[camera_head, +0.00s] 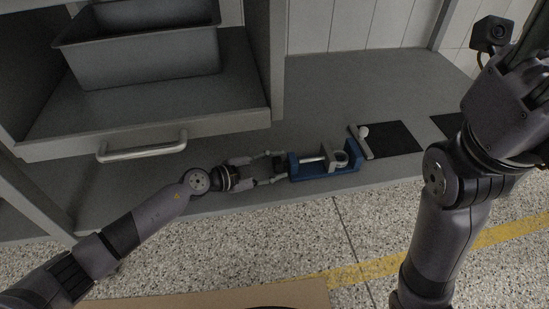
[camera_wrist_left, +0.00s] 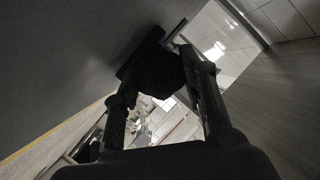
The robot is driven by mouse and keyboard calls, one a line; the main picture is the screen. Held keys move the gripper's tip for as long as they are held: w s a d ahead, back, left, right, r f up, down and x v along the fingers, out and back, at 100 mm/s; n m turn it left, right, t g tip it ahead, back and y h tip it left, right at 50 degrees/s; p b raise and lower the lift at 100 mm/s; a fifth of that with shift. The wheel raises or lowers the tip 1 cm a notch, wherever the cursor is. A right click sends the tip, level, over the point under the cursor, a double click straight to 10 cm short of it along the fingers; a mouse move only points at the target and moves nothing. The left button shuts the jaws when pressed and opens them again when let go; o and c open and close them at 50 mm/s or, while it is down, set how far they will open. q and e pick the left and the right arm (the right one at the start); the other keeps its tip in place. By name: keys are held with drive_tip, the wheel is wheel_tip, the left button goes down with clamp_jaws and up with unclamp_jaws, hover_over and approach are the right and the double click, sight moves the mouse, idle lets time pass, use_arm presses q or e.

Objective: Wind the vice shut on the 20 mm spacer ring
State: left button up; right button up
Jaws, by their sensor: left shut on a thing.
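The small blue vice (camera_head: 325,174) sits on the grey bench near its front edge, with a pale screw and a light moving jaw. A pale ring (camera_head: 341,158) stands in the vice near its right end. I cannot tell whether the jaw touches it. My left gripper (camera_head: 278,167) is at the vice's left end, its fingers on both sides of a dark knob and shut on it. In the left wrist view the dark knob (camera_wrist_left: 160,76) is between the fingers, with the bluish vice end (camera_wrist_left: 138,52) behind it. My right gripper's fingers are out of view.
Another dark mat (camera_head: 448,125) is farther right. A drawer with a handle (camera_head: 142,150) and a grey bin (camera_head: 150,50) are at the left.

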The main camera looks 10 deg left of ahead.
use_arm(q)
drive_tip(key=shift+s+f+m+t, duration=0.15)
drive_tip(key=shift+m+t, duration=0.45)
drive_tip(key=shift+m, duration=0.5)
drive_tip(key=o, duration=1.2)
drive_tip(key=shift+c, duration=0.2)
drive_tip(key=v, duration=0.6)
drive_tip(key=shift+s+a, duration=0.25)
drive_tip(key=shift+a, duration=0.1)
drive_tip(key=shift+s+a, duration=0.35)
drive_tip(key=shift+a, duration=0.05)
